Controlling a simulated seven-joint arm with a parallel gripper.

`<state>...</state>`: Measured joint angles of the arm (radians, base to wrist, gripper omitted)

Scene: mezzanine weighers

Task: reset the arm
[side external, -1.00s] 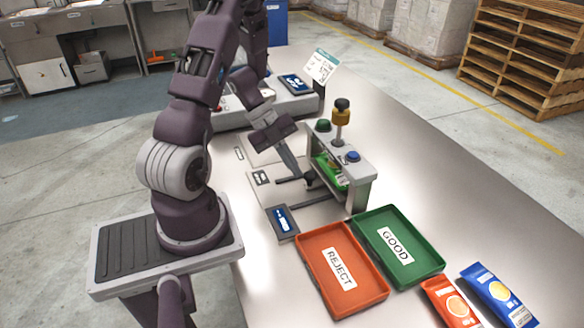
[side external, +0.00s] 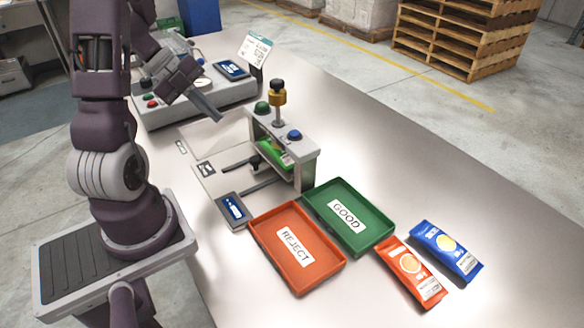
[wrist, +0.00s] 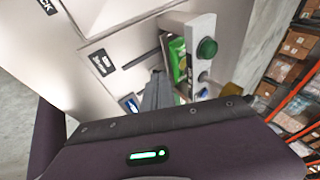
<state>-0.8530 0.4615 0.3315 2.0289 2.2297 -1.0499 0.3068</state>
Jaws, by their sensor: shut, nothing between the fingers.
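My gripper (side external: 217,117) is shut and empty. In the side external view it hangs in the air above the table, left of the grey press-like fixture (side external: 309,158) and in front of the grey control box. In the wrist view my shut fingers (wrist: 158,92) point toward the fixture, with the green button (wrist: 207,47) to their right. A green packet (side external: 272,154) lies inside the fixture; it also shows in the wrist view (wrist: 177,58), partly hidden by the frame.
The orange REJECT tray (side external: 330,262) and green GOOD tray (side external: 383,238) are empty. An orange packet (side external: 411,272) and a blue packet (side external: 446,251) lie right of them. A grey control box (side external: 160,120) stands behind. The table's right side (side external: 400,150) is clear.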

